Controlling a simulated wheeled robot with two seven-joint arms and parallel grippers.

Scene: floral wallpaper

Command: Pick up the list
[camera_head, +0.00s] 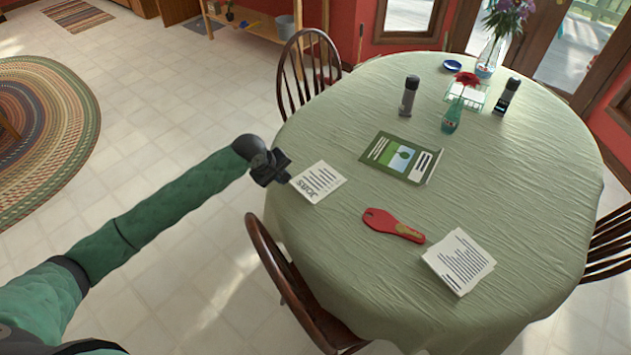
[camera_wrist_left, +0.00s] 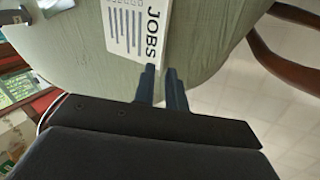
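The list is a white paper sheet headed JOBS (camera_head: 318,182), lying at the left edge of the table. It also shows in the left wrist view (camera_wrist_left: 142,28), where its near corner reaches the fingertips. My left gripper (camera_head: 283,177) is at the sheet's left corner, at the table edge. In the left wrist view its two dark fingers (camera_wrist_left: 161,72) stand apart with a narrow gap, and the sheet's corner is at or just between the tips. I cannot tell whether they touch it. My right gripper is in neither view.
The round table has a green cloth (camera_head: 335,250). On it are a green booklet (camera_head: 402,157), a red object (camera_head: 393,225), a stack of printed pages (camera_head: 459,262), shakers and flower vases. A wooden chair (camera_head: 290,290) stands close below my left gripper.

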